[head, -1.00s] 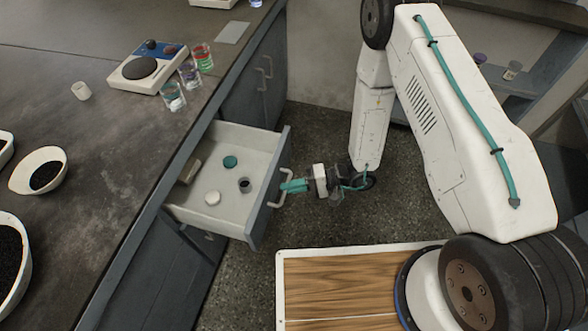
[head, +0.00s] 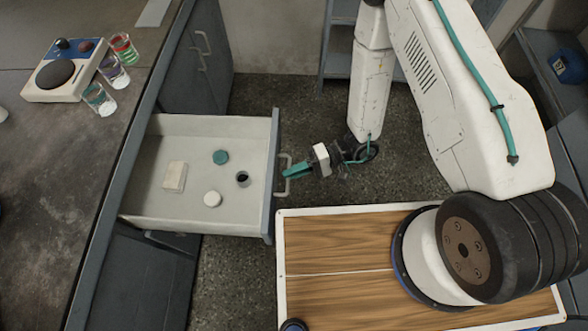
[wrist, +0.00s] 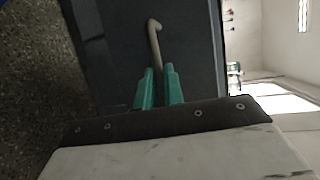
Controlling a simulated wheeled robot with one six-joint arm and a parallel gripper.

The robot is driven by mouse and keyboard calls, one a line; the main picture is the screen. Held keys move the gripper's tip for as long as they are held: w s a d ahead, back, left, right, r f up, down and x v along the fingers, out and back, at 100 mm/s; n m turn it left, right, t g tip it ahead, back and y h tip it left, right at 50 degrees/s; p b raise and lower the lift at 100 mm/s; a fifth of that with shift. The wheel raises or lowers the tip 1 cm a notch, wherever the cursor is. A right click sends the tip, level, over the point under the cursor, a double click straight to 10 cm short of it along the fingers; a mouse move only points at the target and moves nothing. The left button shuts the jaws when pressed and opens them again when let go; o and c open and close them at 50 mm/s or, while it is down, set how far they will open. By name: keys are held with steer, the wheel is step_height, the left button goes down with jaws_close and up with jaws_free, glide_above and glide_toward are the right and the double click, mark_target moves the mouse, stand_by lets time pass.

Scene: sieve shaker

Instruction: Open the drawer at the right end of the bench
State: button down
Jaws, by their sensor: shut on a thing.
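The drawer (head: 195,128) stands pulled well out of the bench in the head view. Inside it are a teal round lid (head: 220,157), a white round lid (head: 212,199), a small dark-topped cup (head: 243,179) and a pale block (head: 175,177). Its pale bar handle (head: 287,160) is on the drawer front. My gripper (head: 289,172) is at the handle, its teal fingers closed on it. In the wrist view the fingers (wrist: 158,88) are on either side of the lower part of the handle (wrist: 154,35), against the dark drawer front (wrist: 195,45).
The bench top (head: 50,200) carries a balance (head: 62,72) and several glass beakers (head: 113,72) near its edge. Closed cabinet doors (head: 190,60) lie beyond the drawer. The speckled floor (head: 320,110) right of the drawer is clear.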

steer(key=shift+s, duration=0.15)
steer(key=c, duration=1.5)
jaws_free()
steer(key=v, duration=0.8)
steer(key=shift+a, duration=0.1)
